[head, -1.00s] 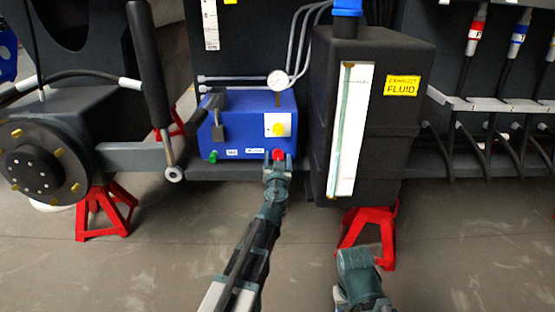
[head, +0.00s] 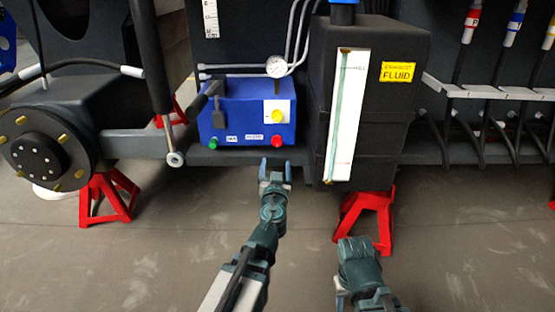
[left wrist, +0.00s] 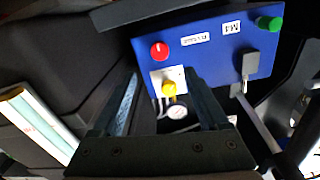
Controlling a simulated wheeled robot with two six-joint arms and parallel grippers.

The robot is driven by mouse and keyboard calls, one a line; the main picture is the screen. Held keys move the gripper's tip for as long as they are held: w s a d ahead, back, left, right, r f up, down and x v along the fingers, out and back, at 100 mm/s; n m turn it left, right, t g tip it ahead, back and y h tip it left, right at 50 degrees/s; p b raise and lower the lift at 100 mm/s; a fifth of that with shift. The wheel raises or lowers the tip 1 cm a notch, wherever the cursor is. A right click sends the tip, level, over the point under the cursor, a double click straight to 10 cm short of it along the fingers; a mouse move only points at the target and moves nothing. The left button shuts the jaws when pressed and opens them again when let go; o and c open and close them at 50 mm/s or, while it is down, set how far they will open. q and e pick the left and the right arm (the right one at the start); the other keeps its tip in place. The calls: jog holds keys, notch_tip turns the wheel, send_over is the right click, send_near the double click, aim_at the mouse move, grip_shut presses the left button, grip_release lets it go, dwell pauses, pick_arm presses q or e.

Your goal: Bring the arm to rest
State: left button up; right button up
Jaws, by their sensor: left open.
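My left gripper (head: 275,170) is open and empty, just below and in front of the blue control box (head: 237,112). It is apart from the red button (head: 277,142) on the box's front. In the left wrist view its two fingers (left wrist: 162,100) stand apart with nothing held between them. That view also shows the red button (left wrist: 159,50), a yellow knob (left wrist: 169,89) and a green button (left wrist: 268,23) on the box.
A black exhaust fluid tank (head: 400,115) stands right of the box. Red jack stands (head: 365,218) and (head: 108,198) hold up the chassis. A wheel hub (head: 45,155) is at the left. The grey floor (head: 170,260) in front is clear.

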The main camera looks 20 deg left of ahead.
pick_arm(q)
jog(key=shift+s+d, duration=0.1)
jog(key=shift+s, duration=0.3)
jog(key=shift+r, duration=0.1)
jog(key=s+d+m+g+h+p, duration=0.1)
jog(key=s+d+m+g+p, duration=0.1)
jog(key=s+d+g+p, duration=0.45)
jog(key=s+d+m+g+h+p, duration=0.15)
jog(key=s+d+g+p, duration=0.3)
jog(key=s+p, duration=0.45)
jog(key=s+d+m+g+h+p, duration=0.1)
jog(key=s+d+m+g+p, duration=0.1)
jog(key=s+d+g+p, duration=0.6)
jog(key=a+r+p, duration=0.2)
jog(key=r+p, duration=1.5)
jog(key=r, duration=0.1)
jog(key=s+a+r+t+p, duration=0.1)
jog(key=a+r+p, duration=0.1)
jog(key=r+p, duration=1.6)
jog(key=shift+s+r+p, duration=0.25)
jog(key=shift+r+p, duration=0.1)
jog(key=shift+r, duration=0.2)
